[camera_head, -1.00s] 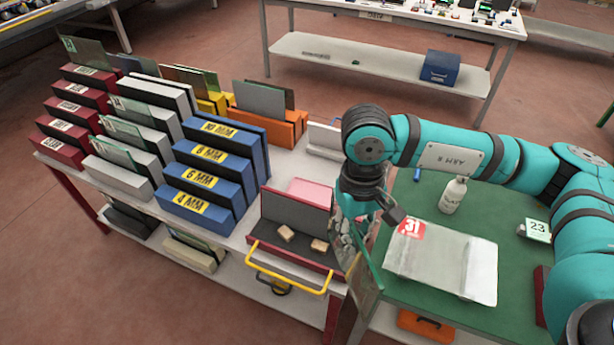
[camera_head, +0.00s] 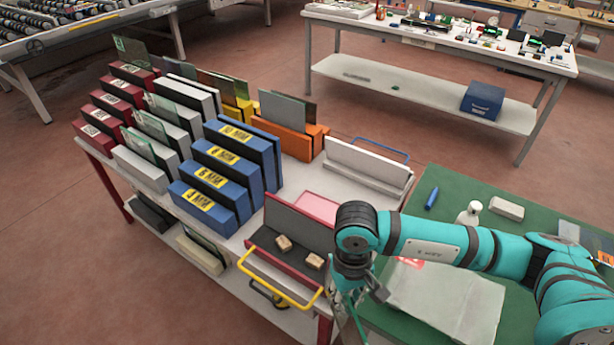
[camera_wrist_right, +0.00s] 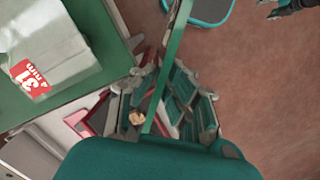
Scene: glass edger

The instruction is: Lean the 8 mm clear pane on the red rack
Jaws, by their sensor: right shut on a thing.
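My right gripper (camera_head: 350,298) is shut on a clear pane (camera_head: 359,322), close in front of the right end of the red rack. In the wrist view the pane (camera_wrist_right: 172,55) shows nearly edge-on as a green strip between the gripper's fingers (camera_wrist_right: 163,92). The red rack (camera_head: 296,214) has a dark ledge, a yellow front bar and two tan blocks (camera_head: 284,242); no pane leans on it. The pane's lower part is cut off in the head view. A dark part at the wrist view's top right may be my left gripper (camera_wrist_right: 285,8); its jaws are unclear.
Blue (camera_head: 205,205), white, orange and dark red (camera_head: 97,140) slotted blocks, several holding panes, fill the white table's left. A white rack (camera_head: 365,170) stands behind. The green table (camera_head: 455,195) carries a wrapped sheet (camera_head: 450,300), a bottle (camera_head: 470,212) and a pale block.

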